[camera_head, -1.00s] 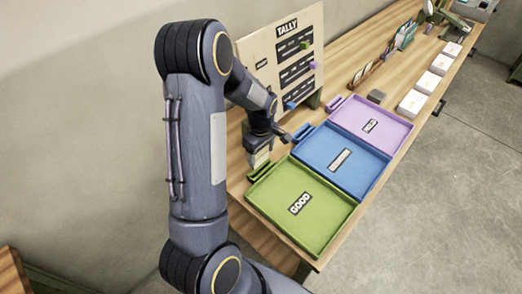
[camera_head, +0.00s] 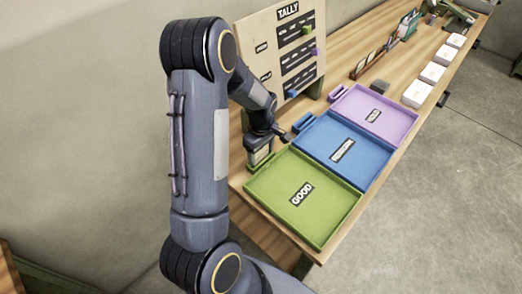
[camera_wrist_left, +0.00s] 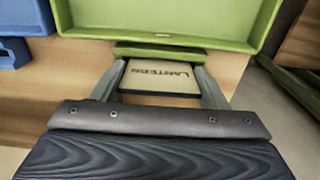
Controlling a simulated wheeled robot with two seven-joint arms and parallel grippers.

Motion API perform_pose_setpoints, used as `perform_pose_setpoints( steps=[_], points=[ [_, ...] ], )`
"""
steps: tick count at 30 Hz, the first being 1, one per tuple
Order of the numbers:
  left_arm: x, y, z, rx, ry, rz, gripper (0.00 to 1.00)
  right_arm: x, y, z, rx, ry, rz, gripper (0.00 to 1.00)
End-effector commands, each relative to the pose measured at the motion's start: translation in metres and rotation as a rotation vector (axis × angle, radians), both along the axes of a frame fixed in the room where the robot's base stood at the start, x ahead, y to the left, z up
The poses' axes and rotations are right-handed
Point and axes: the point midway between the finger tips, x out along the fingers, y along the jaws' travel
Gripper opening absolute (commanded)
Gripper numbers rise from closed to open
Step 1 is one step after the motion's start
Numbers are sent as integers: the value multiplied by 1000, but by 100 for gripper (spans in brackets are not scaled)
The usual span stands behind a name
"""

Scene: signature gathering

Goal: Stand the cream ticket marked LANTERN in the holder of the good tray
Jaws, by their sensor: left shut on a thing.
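The cream ticket marked LANTERN (camera_wrist_left: 162,76) is held between the two fingers of my left gripper (camera_wrist_left: 161,88) in the left wrist view. The far edge of the ticket is at the small green holder (camera_wrist_left: 175,52) on the near side of the green tray. I cannot tell whether it is inside the slot. In the head view the left gripper (camera_head: 260,147) is just above the holder, at the left edge of the good tray (camera_head: 318,238), which is labelled GOOD. My right gripper is out of view.
A blue tray (camera_head: 364,176) and a purple tray (camera_head: 397,122) lie beyond the green one, each with its own holder. The TALLY board (camera_head: 262,38) stands close behind my left gripper. White card stacks (camera_head: 432,72) line the right edge of the wooden table.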

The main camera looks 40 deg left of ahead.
Motion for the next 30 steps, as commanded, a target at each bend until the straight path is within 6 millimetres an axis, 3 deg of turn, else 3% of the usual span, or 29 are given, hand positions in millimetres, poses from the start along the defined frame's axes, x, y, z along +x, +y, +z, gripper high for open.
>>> perform_pose_setpoints(
  steps=[13, 14, 19, 30],
  points=[
    [0, 0, 0, 0, 0, 0, 46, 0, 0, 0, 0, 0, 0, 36],
    [0, 0, 0, 0, 0, 0, 71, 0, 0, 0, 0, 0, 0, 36],
    [0, 0, 0, 0, 0, 0, 93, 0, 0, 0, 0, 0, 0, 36],
    [1, 0, 9, 1, -3, 0, 93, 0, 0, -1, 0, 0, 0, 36]
  ],
)
